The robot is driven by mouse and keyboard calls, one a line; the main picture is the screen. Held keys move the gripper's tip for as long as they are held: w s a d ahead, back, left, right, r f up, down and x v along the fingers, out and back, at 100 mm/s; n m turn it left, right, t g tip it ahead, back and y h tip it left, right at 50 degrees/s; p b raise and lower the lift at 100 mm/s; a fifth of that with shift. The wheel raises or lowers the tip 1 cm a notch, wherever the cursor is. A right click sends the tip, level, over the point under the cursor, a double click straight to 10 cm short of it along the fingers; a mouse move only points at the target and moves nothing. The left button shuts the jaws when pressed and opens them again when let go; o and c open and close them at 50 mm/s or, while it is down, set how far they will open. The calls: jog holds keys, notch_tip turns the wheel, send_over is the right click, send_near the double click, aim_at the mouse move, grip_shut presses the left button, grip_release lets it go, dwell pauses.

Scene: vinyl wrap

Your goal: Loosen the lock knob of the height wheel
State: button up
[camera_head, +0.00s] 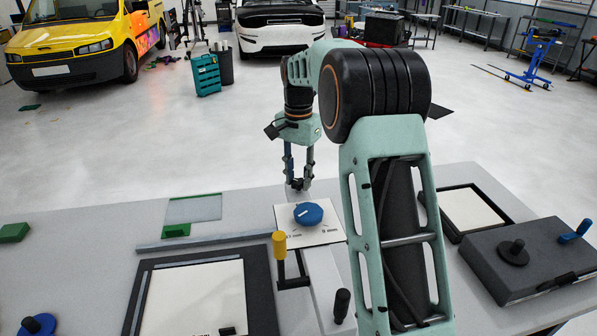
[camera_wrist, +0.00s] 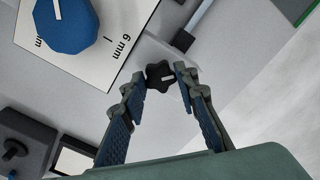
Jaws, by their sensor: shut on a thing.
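The blue height wheel (camera_head: 308,214) sits on a white scale plate (camera_head: 325,236) with mm marks. It also shows in the wrist view (camera_wrist: 66,26) at the upper left. A black star-shaped lock knob (camera_wrist: 160,76) with a white mark stands just off the plate's edge. My gripper (camera_head: 298,186) reaches down behind the plate in the head view. In the head view the knob is hard to tell from the dark fingertips.
A yellow-topped lever (camera_head: 279,245) and a black-handled lever (camera_head: 342,305) stand in front of the wheel. A dark-framed panel (camera_head: 140,300) lies left; a grey box (camera_head: 480,270) with a blue lever (camera_head: 575,232) stands right. The floor beyond the table is clear nearby.

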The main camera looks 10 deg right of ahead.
aim_at(298, 181)
jog(key=n+p, duration=0.1)
jog(key=n, duration=0.2)
jog(key=shift+r+n, duration=0.1)
jog(key=shift+n, duration=0.3)
jog(key=n+p, duration=0.1)
jog(key=n, duration=0.2)
jog(key=shift+n, duration=0.3)
jog(key=n+p, duration=0.1)
jog(key=n, duration=0.2)
jog(key=shift+n, duration=1.9)
jog(key=o, duration=1.2)
jog(key=shift+c, duration=0.2)
notch_tip(298, 181, up, 12)
